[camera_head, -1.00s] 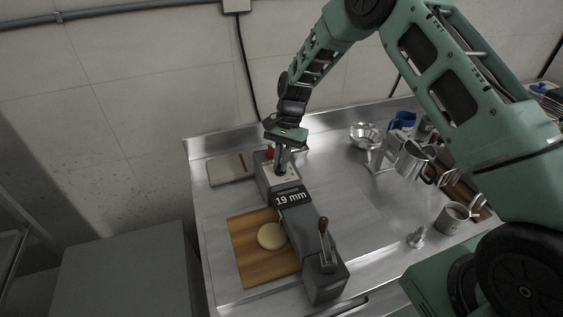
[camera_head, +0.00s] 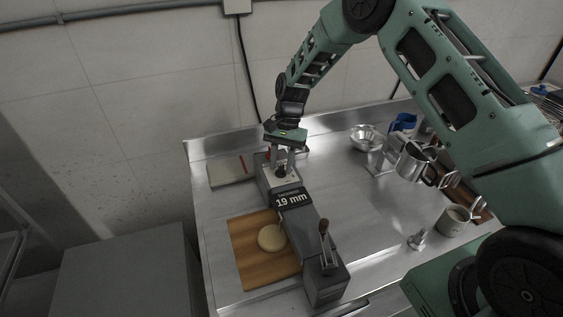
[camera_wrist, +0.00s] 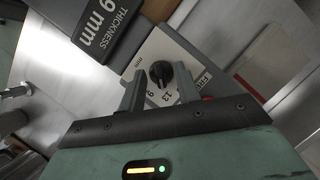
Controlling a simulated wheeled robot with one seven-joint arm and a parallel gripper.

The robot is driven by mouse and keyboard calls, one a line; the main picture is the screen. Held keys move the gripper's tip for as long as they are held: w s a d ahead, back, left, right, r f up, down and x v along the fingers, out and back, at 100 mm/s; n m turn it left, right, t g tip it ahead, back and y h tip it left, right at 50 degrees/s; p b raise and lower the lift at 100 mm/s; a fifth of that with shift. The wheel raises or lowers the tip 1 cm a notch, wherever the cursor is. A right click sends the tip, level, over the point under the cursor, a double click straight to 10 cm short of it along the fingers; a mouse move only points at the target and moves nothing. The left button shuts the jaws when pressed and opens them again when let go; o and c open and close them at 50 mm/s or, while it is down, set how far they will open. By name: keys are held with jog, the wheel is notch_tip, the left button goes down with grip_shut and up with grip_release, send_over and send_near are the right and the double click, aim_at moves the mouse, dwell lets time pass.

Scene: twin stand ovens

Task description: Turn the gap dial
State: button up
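The gap dial (camera_wrist: 160,74) is a black knob on a pale numbered plate, seen in the wrist view just beyond the fingertips. It belongs to a grey dough sheeter (camera_head: 309,238) whose label (camera_head: 291,199) reads "19 mm". In the head view the dial (camera_head: 281,170) sits at the machine's far end. My gripper (camera_wrist: 159,84) is open, with one finger on each side of the knob and visible space between them. Whether either finger touches the knob cannot be told.
A wooden board (camera_head: 252,262) with a round of dough (camera_head: 271,238) lies left of the machine. A crank handle (camera_head: 324,228) stands at its near end. A metal bowl (camera_head: 366,137), a pitcher (camera_head: 411,163) and a mug (camera_head: 453,220) stand to the right. The counter's middle is clear.

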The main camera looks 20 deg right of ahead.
jog(key=b+v, duration=0.3)
jog(key=v, duration=1.4)
jog(key=shift+r+b, duration=0.15)
jog(key=shift+b, duration=0.15)
jog(key=shift+w+d, duration=0.1)
notch_tip(320, 180, up, 3)
jog(key=n, duration=0.4)
send_over(273, 181)
jog(key=s+a+n+t, duration=0.1)
jog(key=s+a+n, duration=0.3)
jog(key=s, duration=0.5)
jog(key=s+f+n+t+h, duration=0.2)
jog(key=s+n, duration=0.5)
jog(key=s, duration=1.6)
jog(key=shift+d+f+n, duration=0.4)
jog(key=shift+f, duration=0.2)
jog(key=shift+s, duration=0.1)
